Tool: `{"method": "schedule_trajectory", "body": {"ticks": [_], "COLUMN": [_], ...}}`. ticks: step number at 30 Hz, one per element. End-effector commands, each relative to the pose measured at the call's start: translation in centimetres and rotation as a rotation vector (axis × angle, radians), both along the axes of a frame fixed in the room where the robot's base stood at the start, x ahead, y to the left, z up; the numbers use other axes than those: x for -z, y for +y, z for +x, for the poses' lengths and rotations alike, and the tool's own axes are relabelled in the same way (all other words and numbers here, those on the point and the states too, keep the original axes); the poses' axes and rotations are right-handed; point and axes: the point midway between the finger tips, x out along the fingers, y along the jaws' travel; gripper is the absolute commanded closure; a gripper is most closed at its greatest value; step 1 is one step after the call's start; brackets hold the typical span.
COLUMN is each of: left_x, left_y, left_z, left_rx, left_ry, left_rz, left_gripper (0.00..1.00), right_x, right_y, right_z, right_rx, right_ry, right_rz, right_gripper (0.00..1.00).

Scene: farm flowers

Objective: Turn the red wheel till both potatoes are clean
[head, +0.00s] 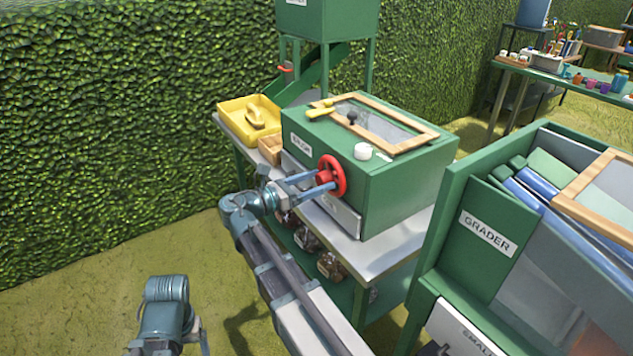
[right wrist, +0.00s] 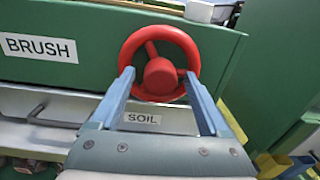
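The red wheel (head: 331,176) is on the front of a green box labelled BRUSH (head: 385,185). It also shows in the right wrist view (right wrist: 160,76), with spokes and a round hub. My right gripper (head: 325,182) is at the wheel with its fingers apart. In the right wrist view its fingertips (right wrist: 158,78) lie on either side of the hub, over the lower part of the rim; contact cannot be told. My left gripper (head: 170,335) is low at the left, partly cut off, and its fingers cannot be made out. No potatoes can be made out.
A drawer labelled SOIL (right wrist: 60,108) is below the wheel. A yellow tray (head: 238,127) stands behind left. A green GRADER (head: 470,240) stands close at right.

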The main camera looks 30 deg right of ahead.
Motion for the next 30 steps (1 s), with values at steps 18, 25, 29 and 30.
{"method": "schedule_trajectory", "body": {"ticks": [18, 25, 29, 30], "left_x": [-0.01, -0.1, -0.17, -0.2], "left_y": [0.0, 0.0, -0.01, 0.0], "left_z": [0.0, 0.0, 0.0, 0.0], "left_rx": [0.0, 0.0, 0.0, 0.0], "left_ry": [0.0, 0.0, 0.0, 0.0], "left_rz": [0.0, 0.0, 0.0, 0.0], "left_gripper": [0.19, 0.19, 0.19, 0.19], "right_x": [0.0, -0.02, -0.03, -0.03], "right_y": [0.05, 0.05, 0.05, 0.05], "right_z": [-0.01, -0.03, -0.05, -0.07], "right_rx": [0.0, 0.0, 0.0, 0.001], "right_ry": [-0.01, -0.097, -0.193, -0.229], "right_rz": [0.0, 0.008, 0.015, 0.019], "right_gripper": [1.0, 1.0, 1.0, 1.0]}}
